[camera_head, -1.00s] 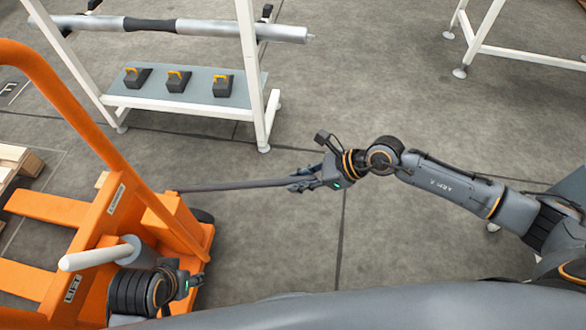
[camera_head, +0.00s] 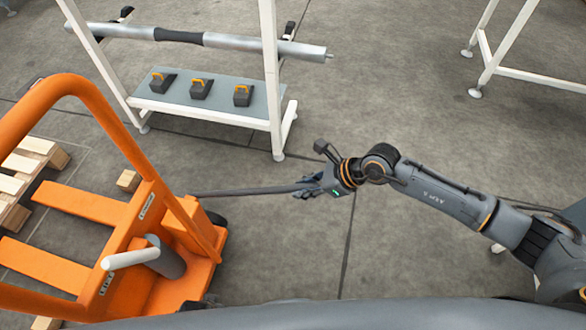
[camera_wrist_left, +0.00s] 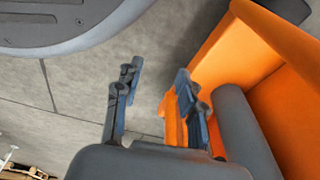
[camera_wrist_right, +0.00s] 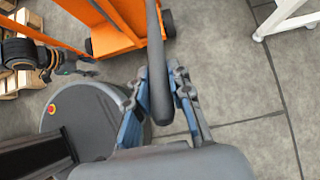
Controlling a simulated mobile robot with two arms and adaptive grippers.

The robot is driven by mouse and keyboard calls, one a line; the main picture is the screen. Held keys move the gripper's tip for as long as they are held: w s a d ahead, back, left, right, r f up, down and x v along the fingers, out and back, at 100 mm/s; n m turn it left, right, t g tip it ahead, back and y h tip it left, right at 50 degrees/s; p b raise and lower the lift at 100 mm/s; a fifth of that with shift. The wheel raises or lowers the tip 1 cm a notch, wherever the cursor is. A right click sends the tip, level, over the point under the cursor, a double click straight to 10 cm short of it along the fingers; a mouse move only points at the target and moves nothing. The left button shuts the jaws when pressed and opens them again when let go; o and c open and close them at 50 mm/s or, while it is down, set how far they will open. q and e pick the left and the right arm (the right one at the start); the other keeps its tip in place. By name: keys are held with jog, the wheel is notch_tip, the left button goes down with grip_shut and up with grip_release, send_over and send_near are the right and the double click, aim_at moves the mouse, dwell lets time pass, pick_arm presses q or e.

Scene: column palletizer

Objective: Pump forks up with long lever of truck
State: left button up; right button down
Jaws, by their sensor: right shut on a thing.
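The orange truck (camera_head: 150,215) stands at the left with its two forks (camera_head: 42,265) pointing left, low near the floor. Its long dark lever (camera_head: 240,191) sticks out to the right, close to level. My right gripper (camera_head: 308,188) is shut on the lever's free end; the right wrist view shows the lever (camera_wrist_right: 157,55) between its fingers (camera_wrist_right: 158,85). My left gripper (camera_wrist_left: 158,95) is open and empty beside the truck's orange body (camera_wrist_left: 245,60) and a grey cylinder (camera_wrist_left: 245,125). In the head view it is almost wholly hidden at the bottom edge.
A white-framed rack (camera_head: 272,90) with a silver shaft (camera_head: 220,41) and three dark blocks with yellow handles stands behind. Wooden pallets (camera_head: 25,175) lie at the far left. A short white handle (camera_head: 130,258) sits on the truck. The floor right of the lever is clear.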

jog(key=r+p, duration=0.1)
jog(key=a+r+p, duration=0.1)
jog(key=p, duration=0.1)
jog(key=shift+w+a+r+h, duration=0.15)
jog(key=shift+r+h, duration=0.05)
jog(key=shift+h, duration=0.2)
jog(key=r+p, duration=0.1)
jog(key=a+r+p, duration=0.1)
jog(key=p, duration=0.1)
jog(key=shift+w+a+r+h, duration=0.15)
jog(key=shift+w+r+h, duration=0.05)
jog(key=shift+h, duration=0.1)
jog(key=shift+w+a, duration=0.1)
jog(key=shift+a, duration=0.05)
pick_arm(q)
jog(key=s+a+f, duration=0.1)
jog(key=s+f, duration=0.1)
jog(key=s, duration=0.5)
jog(key=s+a+f+g, duration=0.1)
jog(key=s+f, duration=0.2)
jog(key=s, duration=0.4)
jog(key=shift+s+a, duration=0.3)
jog(key=shift+a, duration=0.1)
pick_arm(e)
jog(key=shift+f, duration=0.1)
